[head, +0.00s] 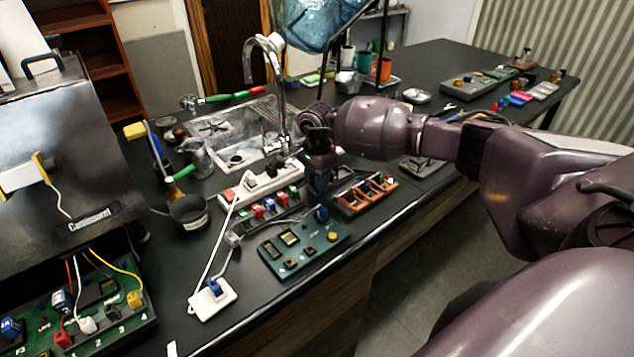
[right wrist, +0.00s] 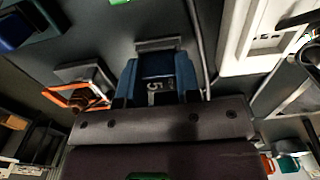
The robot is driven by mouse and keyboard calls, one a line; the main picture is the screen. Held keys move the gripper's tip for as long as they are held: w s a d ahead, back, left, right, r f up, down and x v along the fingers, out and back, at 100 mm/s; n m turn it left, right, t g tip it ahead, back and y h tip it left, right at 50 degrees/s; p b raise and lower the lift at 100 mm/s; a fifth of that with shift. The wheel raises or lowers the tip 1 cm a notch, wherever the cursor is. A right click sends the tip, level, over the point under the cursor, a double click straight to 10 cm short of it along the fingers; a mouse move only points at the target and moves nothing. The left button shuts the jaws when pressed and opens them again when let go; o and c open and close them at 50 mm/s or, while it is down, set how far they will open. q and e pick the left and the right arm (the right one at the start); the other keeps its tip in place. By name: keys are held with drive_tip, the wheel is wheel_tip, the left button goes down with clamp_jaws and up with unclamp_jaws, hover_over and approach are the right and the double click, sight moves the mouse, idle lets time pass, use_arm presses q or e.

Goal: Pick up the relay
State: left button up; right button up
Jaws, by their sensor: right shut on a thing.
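My right gripper (head: 318,186) points down over the counter, between the orange-framed tray and the row of small coloured blocks. It is shut on the relay, a blue block (right wrist: 155,72) with pale markings, seen between the fingers in the right wrist view. In the head view my gripper and wrist mostly hide the held relay. I cannot tell whether it touches the surface below. My left gripper is in neither view.
An orange-framed tray (head: 366,196) stands just right of my gripper. A green circuit board (head: 300,247) lies in front. A white power strip (head: 268,180) and several coloured blocks (head: 270,208) sit to the left. A sink (head: 232,137) and faucet (head: 265,58) are behind.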

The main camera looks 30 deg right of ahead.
wheel_tip(320, 180, up, 19)
drive_tip(key=s+a+f+b, duration=0.1)
drive_tip(key=s+a+f, duration=0.2)
drive_tip(key=f, duration=0.1)
drive_tip(key=s+a+f+n+b, duration=0.1)
drive_tip(key=s+a+f, duration=0.1)
drive_tip(key=a+f, duration=0.2)
drive_tip(key=s+a+f+n+b, duration=0.1)
drive_tip(key=s+a+f+b, duration=0.1)
drive_tip(key=s+a+f, duration=0.1)
drive_tip(key=shift+s+a+f, duration=0.2)
drive_tip(key=shift+a+f, duration=0.15)
drive_tip(key=shift+f, duration=0.2)
drive_tip(key=shift+s+a+f, duration=0.15)
drive_tip(key=shift+a+f, duration=0.2)
drive_tip(key=shift+f, duration=0.2)
drive_tip(key=s+a, duration=0.2)
drive_tip(key=a, duration=0.1)
drive_tip(key=shift+s+m, duration=0.2)
drive_tip(key=shift+m, duration=0.1)
drive_tip(key=shift+s+a+r+m, duration=0.1)
drive_tip(key=shift+a+m, duration=0.15)
drive_tip(key=shift+m, duration=0.45)
drive_tip(key=shift+f, duration=0.25)
